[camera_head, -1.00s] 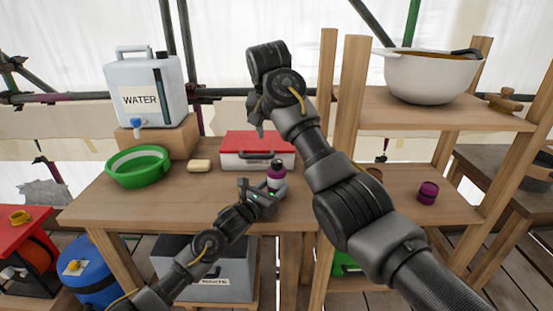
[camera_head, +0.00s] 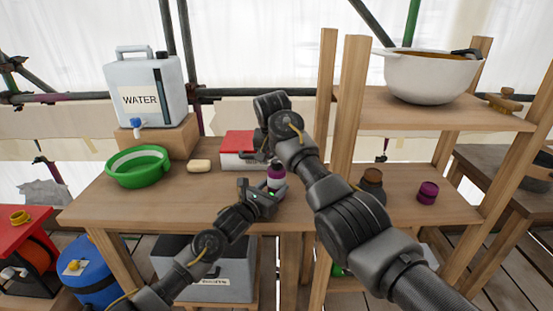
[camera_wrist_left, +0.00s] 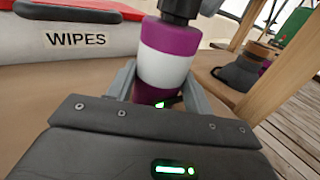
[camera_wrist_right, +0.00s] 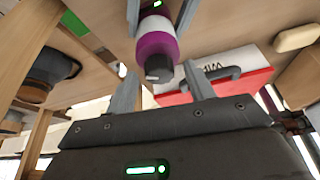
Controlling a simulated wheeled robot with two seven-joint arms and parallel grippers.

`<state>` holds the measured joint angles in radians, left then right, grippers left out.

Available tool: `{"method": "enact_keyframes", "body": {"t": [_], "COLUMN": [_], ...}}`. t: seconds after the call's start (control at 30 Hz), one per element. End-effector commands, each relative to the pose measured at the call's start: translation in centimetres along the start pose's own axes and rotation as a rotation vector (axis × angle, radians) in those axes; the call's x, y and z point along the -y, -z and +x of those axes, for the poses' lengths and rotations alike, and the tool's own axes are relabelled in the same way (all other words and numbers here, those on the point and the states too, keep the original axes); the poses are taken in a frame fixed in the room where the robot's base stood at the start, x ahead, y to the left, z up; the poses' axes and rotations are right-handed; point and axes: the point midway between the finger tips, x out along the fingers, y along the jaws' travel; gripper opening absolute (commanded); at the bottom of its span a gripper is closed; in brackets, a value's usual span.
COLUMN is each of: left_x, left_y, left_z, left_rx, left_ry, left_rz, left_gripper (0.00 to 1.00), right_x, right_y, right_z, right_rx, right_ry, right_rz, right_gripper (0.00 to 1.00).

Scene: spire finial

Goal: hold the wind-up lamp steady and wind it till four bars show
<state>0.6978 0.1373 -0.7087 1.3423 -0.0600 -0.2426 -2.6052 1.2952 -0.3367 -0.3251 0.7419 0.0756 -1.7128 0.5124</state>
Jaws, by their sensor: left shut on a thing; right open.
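The wind-up lamp (camera_head: 276,183) is a small purple and white cylinder, upright near the bench's front edge. My left gripper (camera_head: 266,197) is shut around its lower part from the front. In the left wrist view the lamp (camera_wrist_left: 167,57) shows its white band between the fingers, and a small green light shows low on it; I cannot count any bars. The dark knob (camera_wrist_right: 158,68) on top shows in the right wrist view. My right gripper (camera_head: 264,156) is open above the lamp, its fingertips on either side of the knob, apparently not gripping it.
A red and white wipes box (camera_head: 238,152) stands behind the lamp. Soap (camera_head: 199,166), a green bowl (camera_head: 138,176) and a water container (camera_head: 146,92) are to the left. Shelf posts (camera_head: 350,110) and a purple cup-like item (camera_head: 428,192) are to the right.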

Motion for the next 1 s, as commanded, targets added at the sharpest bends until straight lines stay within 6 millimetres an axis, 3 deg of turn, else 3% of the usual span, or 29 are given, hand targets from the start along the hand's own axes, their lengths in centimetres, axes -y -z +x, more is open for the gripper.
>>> {"method": "enact_keyframes", "body": {"t": [0.23,0.57,0.7,1.0], "left_x": [-0.01,-0.01,-0.01,0.00], "left_y": [0.03,0.03,0.02,0.03], "left_z": [0.00,0.00,0.00,0.00], "left_rx": [-0.001,-0.001,-0.001,0.000], "left_ry": [0.000,0.000,0.000,0.000], "left_rz": [0.000,0.000,0.000,0.000], "left_gripper": [0.24,0.24,0.24,0.24], "right_x": [-0.02,-0.02,0.07,0.24], "right_y": [-0.01,-0.01,-0.03,0.07], "right_z": [0.07,0.05,0.04,-0.02], "right_rx": [0.001,0.001,0.002,0.002], "right_ry": [0.000,0.000,-0.017,-0.134], "right_rz": [0.000,0.000,0.031,0.313], "right_gripper": [0.52,0.09,0.08,0.08]}}
